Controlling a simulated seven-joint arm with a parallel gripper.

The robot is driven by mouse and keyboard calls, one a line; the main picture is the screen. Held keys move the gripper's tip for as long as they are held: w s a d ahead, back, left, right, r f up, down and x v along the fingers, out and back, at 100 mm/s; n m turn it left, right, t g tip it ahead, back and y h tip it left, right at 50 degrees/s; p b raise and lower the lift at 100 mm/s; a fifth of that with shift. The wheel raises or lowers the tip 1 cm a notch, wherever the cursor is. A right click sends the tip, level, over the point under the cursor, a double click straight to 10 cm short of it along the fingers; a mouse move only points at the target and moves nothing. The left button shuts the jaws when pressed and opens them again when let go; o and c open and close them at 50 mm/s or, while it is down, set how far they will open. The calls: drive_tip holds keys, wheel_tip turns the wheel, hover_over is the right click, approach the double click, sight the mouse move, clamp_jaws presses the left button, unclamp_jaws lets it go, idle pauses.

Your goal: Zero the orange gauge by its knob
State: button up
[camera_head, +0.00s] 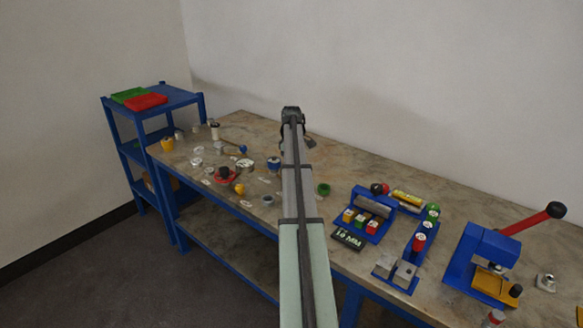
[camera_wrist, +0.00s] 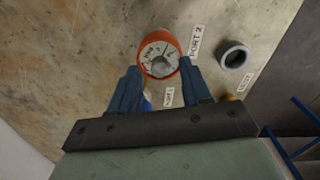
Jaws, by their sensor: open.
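The orange gauge (camera_wrist: 160,54) shows in the wrist view with its round pale dial, marks and a dark needle facing the camera. My gripper (camera_wrist: 160,68) is open, with one blue finger on each side of the gauge's lower part in the picture. Nothing is clearly held, and I cannot tell whether either finger touches the gauge. I cannot make out its knob clearly. In the head view I cannot pick out the gauge for certain, and my arm covers the middle of the bench.
A grey ring (camera_wrist: 235,56) lies right of the gauge, near a PORT 2 label (camera_wrist: 196,41). A blue and white piece (camera_wrist: 147,101) shows between the fingers. The bench (camera_head: 345,165) also carries a blue block rack (camera_head: 362,228) and a blue press (camera_head: 484,252) at right.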

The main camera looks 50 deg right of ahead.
drive_tip(key=shift+f, duration=0.55)
drive_tip(key=shift+c, duration=0.3)
clamp_jaws()
